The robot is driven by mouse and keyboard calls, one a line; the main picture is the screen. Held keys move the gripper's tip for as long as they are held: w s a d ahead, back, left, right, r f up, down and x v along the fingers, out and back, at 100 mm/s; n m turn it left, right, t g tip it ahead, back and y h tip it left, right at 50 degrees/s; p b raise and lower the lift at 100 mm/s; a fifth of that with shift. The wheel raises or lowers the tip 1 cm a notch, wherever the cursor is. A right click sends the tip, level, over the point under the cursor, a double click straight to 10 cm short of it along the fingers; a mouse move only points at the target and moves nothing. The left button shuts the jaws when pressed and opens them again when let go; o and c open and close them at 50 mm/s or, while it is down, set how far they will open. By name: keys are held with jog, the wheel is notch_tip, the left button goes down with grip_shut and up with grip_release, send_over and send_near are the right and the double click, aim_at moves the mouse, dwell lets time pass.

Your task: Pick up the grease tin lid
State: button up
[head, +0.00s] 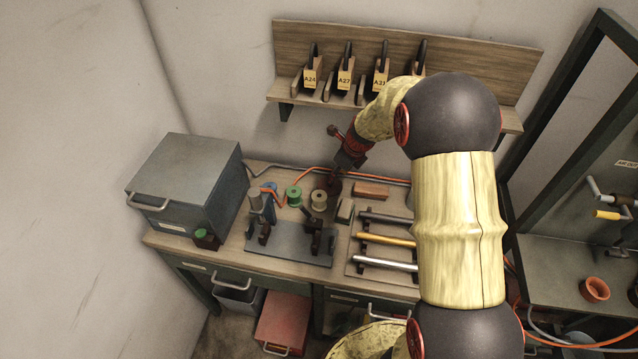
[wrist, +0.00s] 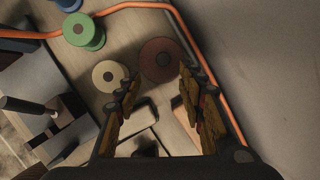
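My gripper (head: 347,163) hangs above the back of the workbench. In the wrist view my gripper (wrist: 158,84) is open, its fingers apart with nothing held between them. A dark red round piece (wrist: 162,60) with a darker centre lies just beyond the fingertips. It also shows in the head view, partly covered, as a dark red piece (head: 334,187) below my gripper. It may be the grease tin with its lid, but I cannot tell it from a spool. A cream spool (wrist: 108,76) stands close to its left.
A green spool (head: 294,196) and an orange cable (head: 310,172) are nearby. A brick-red block (head: 371,191) lies to the right. A grey fixture (head: 288,247) and several rods (head: 385,240) occupy the front. A grey box (head: 185,180) stands left.

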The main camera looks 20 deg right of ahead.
jog(key=w+f+m+b, duration=0.1)
jog(key=f, duration=0.1)
jog(key=w+f+m+b, duration=0.1)
jog(key=f, duration=0.1)
jog(key=w+f+m+b, duration=0.1)
jog(key=f, duration=0.2)
jog(key=shift+w+a, duration=0.2)
jog(key=shift+w, duration=0.05)
jog(key=shift+t, duration=0.3)
jog(key=shift+c, duration=1.1)
jog(key=c, duration=0.7)
grip_shut()
